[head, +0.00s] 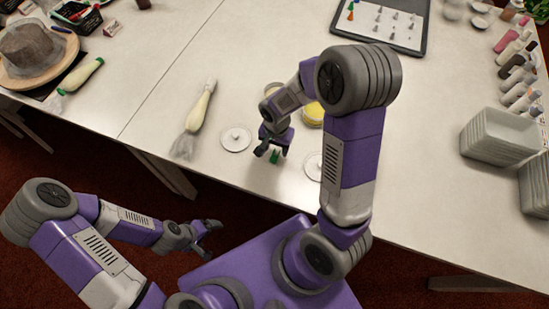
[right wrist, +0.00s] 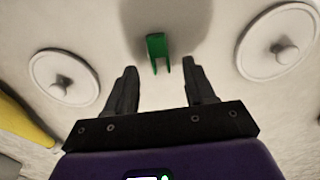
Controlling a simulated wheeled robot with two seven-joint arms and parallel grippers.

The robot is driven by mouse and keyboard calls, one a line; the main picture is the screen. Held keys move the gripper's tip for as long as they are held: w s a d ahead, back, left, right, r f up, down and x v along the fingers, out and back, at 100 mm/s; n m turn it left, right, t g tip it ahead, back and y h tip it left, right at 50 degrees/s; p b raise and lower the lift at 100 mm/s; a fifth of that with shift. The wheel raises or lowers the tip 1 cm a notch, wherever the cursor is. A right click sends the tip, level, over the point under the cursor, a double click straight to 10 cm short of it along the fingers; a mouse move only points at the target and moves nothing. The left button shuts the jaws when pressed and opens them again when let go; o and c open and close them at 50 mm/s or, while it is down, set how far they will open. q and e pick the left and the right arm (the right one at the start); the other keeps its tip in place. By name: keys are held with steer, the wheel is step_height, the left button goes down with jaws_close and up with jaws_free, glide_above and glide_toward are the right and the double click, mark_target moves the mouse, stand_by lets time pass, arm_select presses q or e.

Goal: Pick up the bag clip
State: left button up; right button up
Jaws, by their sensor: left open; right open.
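A small green bag clip (head: 275,157) lies on the white table near its front edge. In the right wrist view the green clip (right wrist: 157,50) shows ahead of the fingertips, with its two prongs pointing toward the gripper. My right gripper (head: 269,152) is open and empty close above the clip; in the wrist view its two fingers (right wrist: 160,72) stand apart, with the clip roughly centred between them. My left gripper (head: 213,226) is open and empty, off the table's front edge at lower left.
White lidded discs flank the clip, one on the left (head: 236,139) and one on the right (head: 315,165), partly behind my arm. A yellow-topped container (head: 313,113) stands behind. A piping bag (head: 197,118) lies further left.

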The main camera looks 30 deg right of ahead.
step_height(320, 180, down, 2)
steer(key=shift+f, duration=0.2)
steer(key=c, duration=0.9)
steer(key=shift+r, duration=0.1)
step_height(320, 180, up, 15)
steer(key=p, duration=0.7)
